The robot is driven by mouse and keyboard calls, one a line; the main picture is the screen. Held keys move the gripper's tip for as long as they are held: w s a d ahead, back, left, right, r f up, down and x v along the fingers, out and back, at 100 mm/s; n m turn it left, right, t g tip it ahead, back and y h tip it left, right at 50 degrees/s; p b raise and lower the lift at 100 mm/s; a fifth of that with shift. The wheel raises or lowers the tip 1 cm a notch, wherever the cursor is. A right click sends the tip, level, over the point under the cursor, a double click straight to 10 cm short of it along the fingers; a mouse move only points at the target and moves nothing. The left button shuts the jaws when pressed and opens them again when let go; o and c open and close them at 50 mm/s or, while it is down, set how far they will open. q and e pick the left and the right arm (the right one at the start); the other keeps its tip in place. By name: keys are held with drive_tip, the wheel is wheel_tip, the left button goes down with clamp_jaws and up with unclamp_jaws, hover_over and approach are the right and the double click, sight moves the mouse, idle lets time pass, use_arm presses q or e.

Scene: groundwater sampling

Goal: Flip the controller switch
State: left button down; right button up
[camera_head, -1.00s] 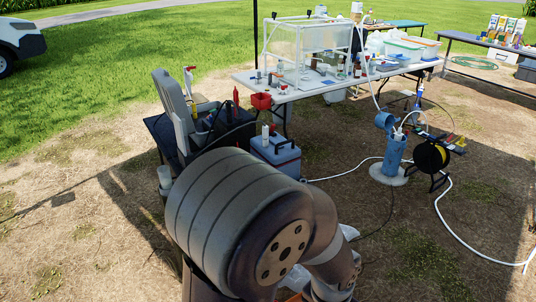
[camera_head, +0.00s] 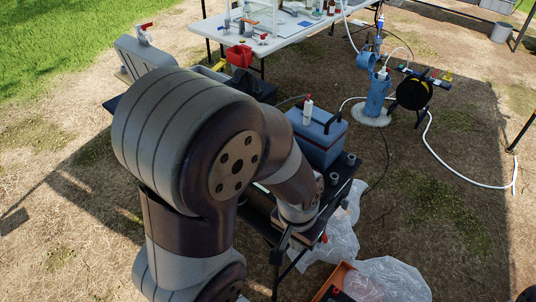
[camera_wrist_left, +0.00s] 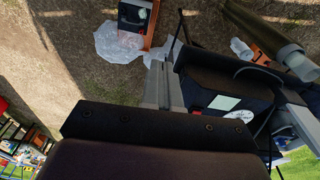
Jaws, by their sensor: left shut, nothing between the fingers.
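A dark box (camera_wrist_left: 205,82), which looks like the controller, fills the right middle of the left wrist view. Its face carries a pale rectangular label, a round white mark and a small red part (camera_wrist_left: 197,108) that may be the switch. My left gripper (camera_wrist_left: 162,72) is shut and empty, its grey fingers just left of the box's edge in that picture. I cannot tell whether they touch it. In the head view my left gripper (camera_head: 294,236) is low beside the dark stand, and my arm hides most of the box. My right gripper is not in view.
A blue cooler (camera_head: 318,138) with a white-and-red bottle stands just behind my wrist. Crumpled clear plastic (camera_head: 390,280) and an orange case (camera_head: 334,284) lie at the front. A blue pump cylinder (camera_head: 375,97) and cable reel (camera_head: 412,93) stand behind right. Open ground lies at right.

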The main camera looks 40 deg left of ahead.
use_arm(q)
drive_tip(key=w+a+r+n+p, duration=0.25)
drive_tip(key=w+a+n, duration=0.2)
drive_tip(key=w, duration=0.35)
drive_tip(key=w+a+r+n+p, duration=0.25)
drive_tip(key=w+n, duration=0.25)
drive_tip(key=w, duration=0.3)
drive_tip(key=w+a+f+n+p, duration=0.3)
drive_tip(key=w+a+n, duration=0.5)
drive_tip(key=w+a, duration=0.15)
drive_tip(key=shift+t, duration=0.4)
drive_tip(key=f+p, duration=0.1)
drive_tip(key=f, duration=0.3)
drive_tip(key=w+f+p, duration=0.1)
drive_tip(key=f, duration=0.4)
drive_tip(key=w+f+p, duration=0.1)
drive_tip(key=f, duration=0.3)
drive_tip(key=shift+w+f, duration=0.1)
drive_tip(key=shift+f, duration=0.1)
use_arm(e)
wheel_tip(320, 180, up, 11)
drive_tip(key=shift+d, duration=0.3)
